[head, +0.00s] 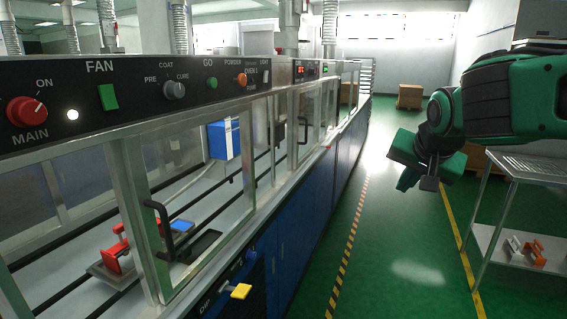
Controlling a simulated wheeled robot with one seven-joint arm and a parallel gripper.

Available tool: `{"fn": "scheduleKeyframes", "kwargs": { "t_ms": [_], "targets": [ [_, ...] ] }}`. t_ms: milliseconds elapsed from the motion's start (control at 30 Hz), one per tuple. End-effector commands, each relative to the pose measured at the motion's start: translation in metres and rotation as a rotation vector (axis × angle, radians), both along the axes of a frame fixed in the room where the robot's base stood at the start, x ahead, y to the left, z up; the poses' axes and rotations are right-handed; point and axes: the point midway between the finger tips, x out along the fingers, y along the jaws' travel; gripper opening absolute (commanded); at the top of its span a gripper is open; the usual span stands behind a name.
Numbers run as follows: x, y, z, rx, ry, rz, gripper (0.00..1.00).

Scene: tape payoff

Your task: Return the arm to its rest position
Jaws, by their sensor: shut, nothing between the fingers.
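My arm reaches in from the right edge of the head view, green and black. My gripper (429,185) hangs at its end over the open floor, to the right of the machine line. It is shut and holds nothing I can see. It is apart from the cabinets and from the metal table.
A long machine line (300,180) with glass doors and a control panel (150,90) runs along the left. Red clamp-like parts (115,245) lie inside. A metal table (525,168) stands at the right, with parts on its lower shelf. Green floor (400,250) between them is clear.

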Motion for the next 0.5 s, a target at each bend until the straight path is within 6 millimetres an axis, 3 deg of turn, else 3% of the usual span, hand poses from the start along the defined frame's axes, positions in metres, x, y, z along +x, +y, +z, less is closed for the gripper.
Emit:
{"fn": "scheduleKeyframes", "kwargs": {
  "t_ms": [33,200,333,500],
  "targets": [
    [-0.018,-0.026,-0.016,-0.018,0.055,-0.021,0.00],
    [-0.091,-0.091,-0.068,-0.052,0.262,-0.042,0.00],
    [-0.159,-0.124,-0.106,-0.036,0.426,-0.039,0.00],
    [-0.243,-0.139,-0.144,0.029,0.603,-0.011,0.00]
  ]
}}
